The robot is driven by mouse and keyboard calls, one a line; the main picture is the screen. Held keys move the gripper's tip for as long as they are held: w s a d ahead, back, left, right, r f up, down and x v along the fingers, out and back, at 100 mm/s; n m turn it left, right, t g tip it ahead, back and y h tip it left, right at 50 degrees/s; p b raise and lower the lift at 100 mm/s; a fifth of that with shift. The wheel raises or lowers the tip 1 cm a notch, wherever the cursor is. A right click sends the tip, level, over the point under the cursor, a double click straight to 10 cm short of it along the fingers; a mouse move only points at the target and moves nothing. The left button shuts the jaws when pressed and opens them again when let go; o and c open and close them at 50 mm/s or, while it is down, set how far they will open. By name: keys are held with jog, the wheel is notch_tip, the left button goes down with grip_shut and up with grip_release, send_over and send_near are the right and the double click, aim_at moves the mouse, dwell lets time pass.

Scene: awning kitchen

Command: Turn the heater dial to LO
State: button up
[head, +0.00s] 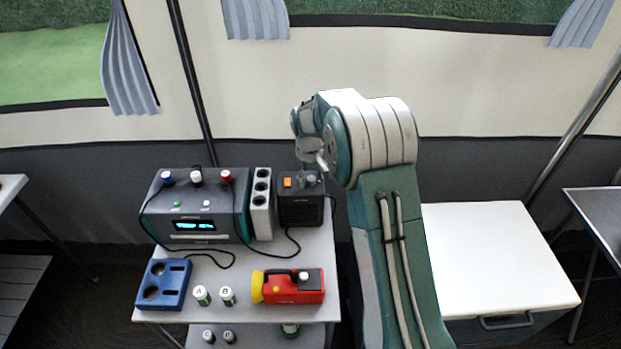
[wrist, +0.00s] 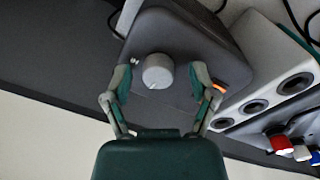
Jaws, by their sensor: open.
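The heater (head: 301,206) is a small dark box at the back right of the small table, with an orange switch (head: 287,183) on top. Its grey round dial (wrist: 158,71) shows in the wrist view, with a small pale mark at its lower edge. No LO lettering can be read. My gripper (wrist: 160,82) is open, its two fingers on either side of the dial with gaps between. In the head view my gripper (head: 318,163) is above the heater's top and partly hides the dial. I cannot tell how far its fingertips are above the heater's surface.
A white block with several round sockets (head: 261,225) stands close left of the heater, then a grey-teal device (head: 196,222) with plugged cables. A red torch (head: 296,287), a blue holder (head: 163,285) and two small bottles stand in front. A white-topped cabinet (head: 490,255) is at right.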

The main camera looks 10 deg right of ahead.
aim_at(309, 180)
notch_tip(309, 180, up, 12)
jog(key=shift+a, duration=0.3)
dwell(0.5)
